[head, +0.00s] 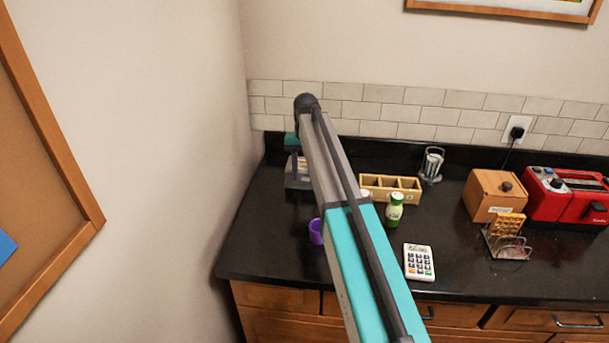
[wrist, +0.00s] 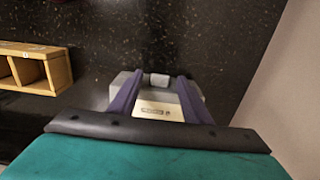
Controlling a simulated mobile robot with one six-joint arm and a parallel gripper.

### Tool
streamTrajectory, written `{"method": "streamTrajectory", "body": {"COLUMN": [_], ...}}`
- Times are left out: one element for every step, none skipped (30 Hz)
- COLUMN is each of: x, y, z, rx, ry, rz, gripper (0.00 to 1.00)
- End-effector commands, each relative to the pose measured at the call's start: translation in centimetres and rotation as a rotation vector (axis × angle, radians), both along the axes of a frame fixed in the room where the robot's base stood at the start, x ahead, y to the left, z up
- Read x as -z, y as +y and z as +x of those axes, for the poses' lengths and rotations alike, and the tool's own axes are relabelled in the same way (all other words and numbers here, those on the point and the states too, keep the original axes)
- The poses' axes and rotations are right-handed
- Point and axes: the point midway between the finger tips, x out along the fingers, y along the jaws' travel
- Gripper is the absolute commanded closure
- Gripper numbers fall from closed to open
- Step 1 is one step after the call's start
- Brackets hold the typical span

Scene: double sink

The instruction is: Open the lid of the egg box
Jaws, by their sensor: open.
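The egg box (wrist: 155,105) appears to be the grey box with a pale, labelled top in the wrist view. In the head view the egg box (head: 298,184) sits on the dark counter near the left wall, partly hidden by my arm. My gripper (head: 296,160) is over it there. I cannot see a raised lid.
A wooden compartment box (head: 404,196) stands right of the egg box and shows left in the wrist view (wrist: 36,72). A purple cup (head: 316,232), a green-and-white bottle (head: 394,211) and a calculator (head: 419,262) are nearer the front. The left wall (wrist: 285,95) is close.

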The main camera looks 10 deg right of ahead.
Motion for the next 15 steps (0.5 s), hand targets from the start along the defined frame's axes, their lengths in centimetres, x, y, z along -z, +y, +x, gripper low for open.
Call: {"method": "streamTrajectory", "body": {"x": [-0.02, -0.02, -0.03, -0.03, -0.03, -0.04, -0.04, -0.03, -0.04, -0.04, -0.04, -0.04, -0.04, -0.04, -0.05], "y": [0.02, 0.03, 0.03, 0.03, 0.04, 0.05, 0.05, 0.05, 0.06, 0.06, 0.07, 0.07, 0.07, 0.08, 0.63], "z": [0.01, 0.0, 0.0, 0.0, 0.0, 0.01, 0.01, 0.0, 0.0, 0.0, 0.0, 0.0, 0.0, 0.01, 0.0], "rx": [0.0, 0.0, 0.0, 0.0, 0.0, -0.001, -0.001, -0.001, -0.001, -0.001, -0.001, -0.001, -0.001, -0.001, -0.004], "ry": [0.0, 0.0, 0.0, 0.0, 0.0, 0.0, 0.0, 0.0, 0.0, 0.0, 0.0, 0.0, 0.0, 0.0, 0.0], "rz": [0.0, 0.0, 0.0, 0.0, 0.0, 0.0, 0.0, 0.0, 0.0, 0.0, 0.0, 0.0, 0.0, 0.0, 0.0], "gripper": [0.56, 0.56, 0.56, 0.58, 0.63, 0.7, 0.75, 0.8, 0.87, 0.92, 0.97, 1.0, 1.0, 1.0, 1.0]}}
